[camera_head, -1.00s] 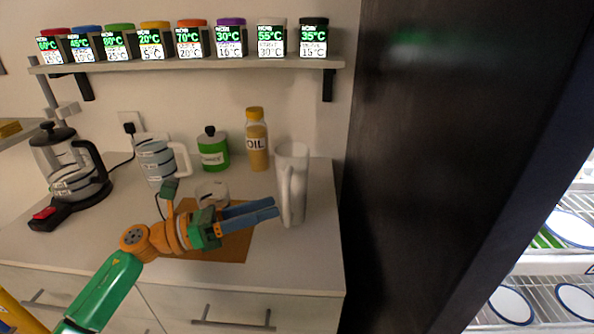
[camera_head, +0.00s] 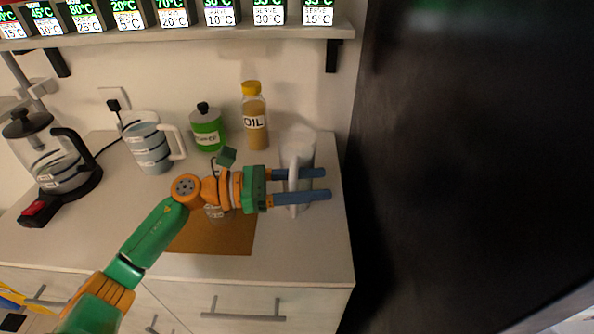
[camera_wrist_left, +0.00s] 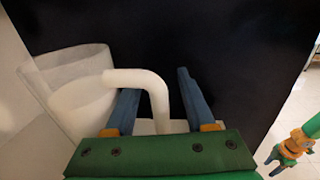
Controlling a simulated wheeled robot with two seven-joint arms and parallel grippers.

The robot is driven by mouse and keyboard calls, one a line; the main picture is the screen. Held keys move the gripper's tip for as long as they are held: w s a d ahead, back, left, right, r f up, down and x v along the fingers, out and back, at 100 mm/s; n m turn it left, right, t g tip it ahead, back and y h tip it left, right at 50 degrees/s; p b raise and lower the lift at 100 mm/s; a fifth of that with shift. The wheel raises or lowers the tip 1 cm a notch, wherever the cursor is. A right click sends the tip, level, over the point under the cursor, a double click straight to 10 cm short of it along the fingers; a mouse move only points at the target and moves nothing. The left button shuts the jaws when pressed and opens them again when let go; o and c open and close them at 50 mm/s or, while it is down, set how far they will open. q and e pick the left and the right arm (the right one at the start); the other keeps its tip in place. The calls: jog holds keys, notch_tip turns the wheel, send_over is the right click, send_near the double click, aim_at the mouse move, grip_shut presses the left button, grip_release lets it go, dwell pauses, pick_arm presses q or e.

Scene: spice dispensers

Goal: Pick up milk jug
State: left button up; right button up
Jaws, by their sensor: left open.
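The milk jug (camera_head: 299,143) is a pale, upright jug at the right end of the counter, with its handle towards the camera. My left gripper (camera_head: 326,184) is open, its two blue fingers reaching across the front of the jug. In the left wrist view the jug (camera_wrist_left: 72,92) stands at the left, and its white curved handle (camera_wrist_left: 150,77) lies between the open fingers of the left gripper (camera_wrist_left: 157,84). Whether a finger touches the handle cannot be told.
A brown mat (camera_head: 214,236) lies at the front. A tall dark panel (camera_head: 450,170) closes off the right side; a dispenser shelf (camera_head: 200,38) runs above.

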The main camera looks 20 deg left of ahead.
pick_arm(q)
grip_shut()
dwell(1.4)
